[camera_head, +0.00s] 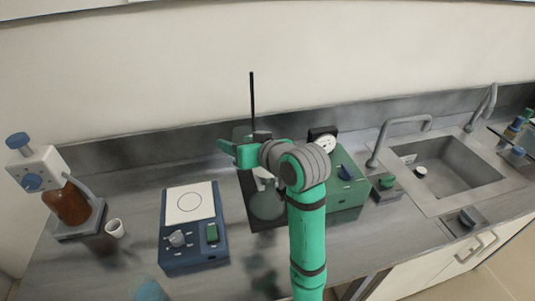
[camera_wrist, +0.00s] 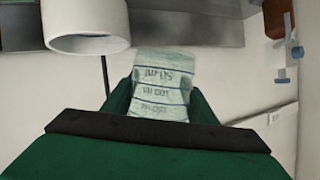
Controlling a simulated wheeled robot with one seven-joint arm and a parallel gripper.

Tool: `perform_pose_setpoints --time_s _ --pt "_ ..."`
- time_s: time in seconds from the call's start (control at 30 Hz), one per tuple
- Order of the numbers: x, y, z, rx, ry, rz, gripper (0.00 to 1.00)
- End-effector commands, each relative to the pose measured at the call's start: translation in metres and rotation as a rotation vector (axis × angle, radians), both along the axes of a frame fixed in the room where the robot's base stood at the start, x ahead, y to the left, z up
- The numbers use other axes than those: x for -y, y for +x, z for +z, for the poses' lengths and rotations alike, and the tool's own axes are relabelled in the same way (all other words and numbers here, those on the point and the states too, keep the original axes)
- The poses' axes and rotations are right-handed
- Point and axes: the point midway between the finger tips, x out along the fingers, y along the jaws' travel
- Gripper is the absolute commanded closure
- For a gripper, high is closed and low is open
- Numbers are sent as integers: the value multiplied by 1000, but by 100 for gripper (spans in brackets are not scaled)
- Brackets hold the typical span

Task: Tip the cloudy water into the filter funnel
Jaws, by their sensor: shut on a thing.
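My gripper (camera_head: 238,152) is shut on a clear graduated beaker (camera_wrist: 162,82), seen between its green fingers in the wrist view (camera_wrist: 160,105). The beaker's markings read upside down there; how full it is I cannot tell. A white cylindrical cup, which looks like the filter funnel (camera_wrist: 86,14), is beside the beaker at the upper left of the wrist view, apart from it in the picture. In the head view my arm hides most of the funnel's place. A glass flask (camera_head: 266,205) stands below my gripper.
A thin black rod (camera_head: 252,95) rises behind my gripper. A green box with a gauge (camera_head: 347,182) stands close on the right. A blue hotplate (camera_head: 194,245), a brown bottle with dispenser (camera_head: 68,205) and a small white cup (camera_head: 115,229) are left. A sink (camera_head: 450,168) is right.

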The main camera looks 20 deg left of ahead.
Motion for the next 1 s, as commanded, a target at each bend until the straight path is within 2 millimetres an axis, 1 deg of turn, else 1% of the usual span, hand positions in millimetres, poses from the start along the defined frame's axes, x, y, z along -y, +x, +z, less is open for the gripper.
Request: perform_pose_setpoints --time_s 0.1,0.4,0.63,0.87,1.0 --pt "1 2 -1 83 -42 1 93" --pt "0 3 -1 108 -55 3 93" --pt "4 9 -5 220 -113 0 93" --pt "5 9 -4 226 -116 1 93" --pt "5 10 1 226 -115 1 93"
